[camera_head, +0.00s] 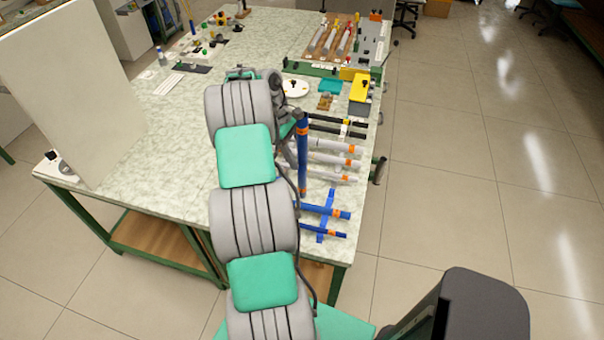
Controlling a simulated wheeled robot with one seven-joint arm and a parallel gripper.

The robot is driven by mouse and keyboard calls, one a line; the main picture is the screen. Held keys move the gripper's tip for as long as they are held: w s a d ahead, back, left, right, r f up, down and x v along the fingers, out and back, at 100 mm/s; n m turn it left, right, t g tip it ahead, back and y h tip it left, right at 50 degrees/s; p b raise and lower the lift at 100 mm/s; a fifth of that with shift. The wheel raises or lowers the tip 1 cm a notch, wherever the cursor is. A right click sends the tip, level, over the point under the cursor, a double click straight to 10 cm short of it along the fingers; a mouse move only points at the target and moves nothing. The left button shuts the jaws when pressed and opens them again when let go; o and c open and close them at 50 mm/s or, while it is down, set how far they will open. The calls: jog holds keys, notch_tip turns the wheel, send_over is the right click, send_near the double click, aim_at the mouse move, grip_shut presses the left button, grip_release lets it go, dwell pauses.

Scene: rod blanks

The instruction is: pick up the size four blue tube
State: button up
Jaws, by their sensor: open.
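Several blue tubes with orange bands are on the right side of the table. One thick blue tube (302,160) runs up and down in the picture, close beside my gripper. Two more, a thicker one (328,212) and a thinner one (318,231), lie side by side across a blue rack (326,200) nearer the front edge. No size marks can be read, so I cannot tell which is size four. My gripper (290,140) is open at the upper end of the upright-looking tube, partly hidden by my arm. I cannot tell whether it touches the tube.
White tubes with orange bands (335,160) and black rods (335,126) lie farther back. A yellow-topped box (360,87), white round dish (294,88) and tool board (336,40) stand beyond. A tall pale panel (70,90) stands at left. The table's left middle (165,150) is clear.

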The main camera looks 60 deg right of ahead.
jog(key=shift+f, duration=0.1)
jog(key=shift+c, duration=0.8)
jog(key=c, duration=1)
